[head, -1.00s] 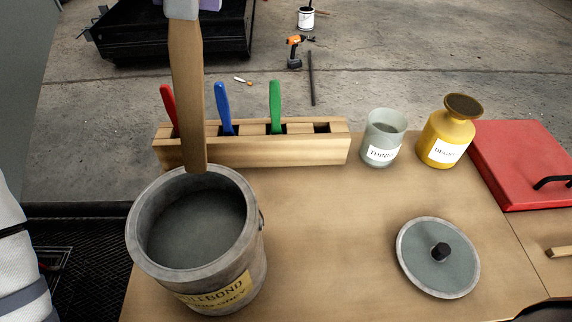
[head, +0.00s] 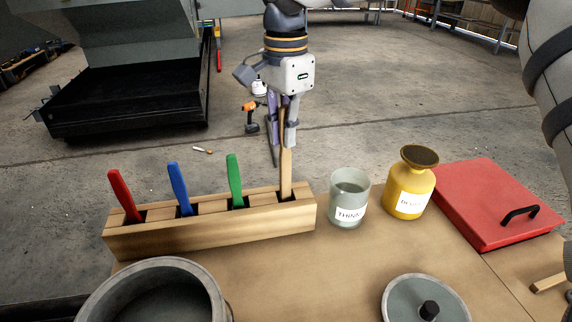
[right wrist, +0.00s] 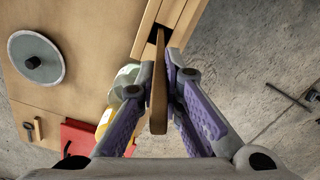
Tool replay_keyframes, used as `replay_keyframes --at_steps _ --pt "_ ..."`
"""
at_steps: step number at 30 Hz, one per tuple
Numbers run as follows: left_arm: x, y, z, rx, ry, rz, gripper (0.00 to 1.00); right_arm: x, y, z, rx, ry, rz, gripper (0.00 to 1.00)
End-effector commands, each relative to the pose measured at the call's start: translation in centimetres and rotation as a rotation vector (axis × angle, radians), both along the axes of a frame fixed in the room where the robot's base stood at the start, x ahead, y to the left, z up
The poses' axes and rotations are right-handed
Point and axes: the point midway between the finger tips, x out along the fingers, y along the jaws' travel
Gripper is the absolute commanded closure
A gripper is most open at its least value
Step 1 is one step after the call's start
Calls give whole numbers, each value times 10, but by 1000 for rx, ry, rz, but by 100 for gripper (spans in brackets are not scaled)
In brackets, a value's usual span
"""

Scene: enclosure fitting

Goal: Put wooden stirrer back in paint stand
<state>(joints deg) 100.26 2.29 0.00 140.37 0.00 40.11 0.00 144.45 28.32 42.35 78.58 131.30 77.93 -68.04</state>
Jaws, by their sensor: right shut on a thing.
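The wooden stirrer (head: 286,172) is a flat, light brown stick standing upright at the right end of the wooden paint stand (head: 205,236). Its lower end is at the rightmost slot and looks to be inside it; the depth cannot be told. My right gripper (head: 284,122) is shut on the stirrer's upper part, above the stand. In the right wrist view the stirrer (right wrist: 158,95) lies between the purple-padded fingers and points at the dark slot. Red (head: 125,197), blue (head: 180,188) and green (head: 235,181) handles stand in the other slots. My left gripper is out of view.
A grey thinner pot (head: 349,190) and a yellow bottle (head: 410,186) stand right of the stand. An open paint bucket (head: 205,285) is at the front left. A round lid (head: 425,300) lies front right, a red case (head: 490,205) behind it.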

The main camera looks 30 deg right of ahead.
Motion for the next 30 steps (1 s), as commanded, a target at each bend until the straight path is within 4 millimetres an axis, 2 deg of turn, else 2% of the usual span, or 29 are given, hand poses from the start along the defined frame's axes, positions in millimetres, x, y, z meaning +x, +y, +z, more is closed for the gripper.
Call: replay_keyframes --at_steps 3,7,16,18,19,20,27,30 --pt "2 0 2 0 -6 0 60 -1 0 -24 -3 4 1 100" --pt "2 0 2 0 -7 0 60 -1 1 -37 0 1 1 100" --pt "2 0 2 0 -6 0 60 -1 1 -40 1 2 1 100" --pt "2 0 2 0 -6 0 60 -1 1 -40 1 2 0 81" --pt "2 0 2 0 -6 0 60 -1 1 -40 1 2 0 74" --pt "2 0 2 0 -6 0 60 -1 1 -40 1 2 0 72" --pt "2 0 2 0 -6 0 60 -1 1 -40 1 2 0 72" --pt "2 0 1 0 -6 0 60 0 1 -33 0 -1 0 72"
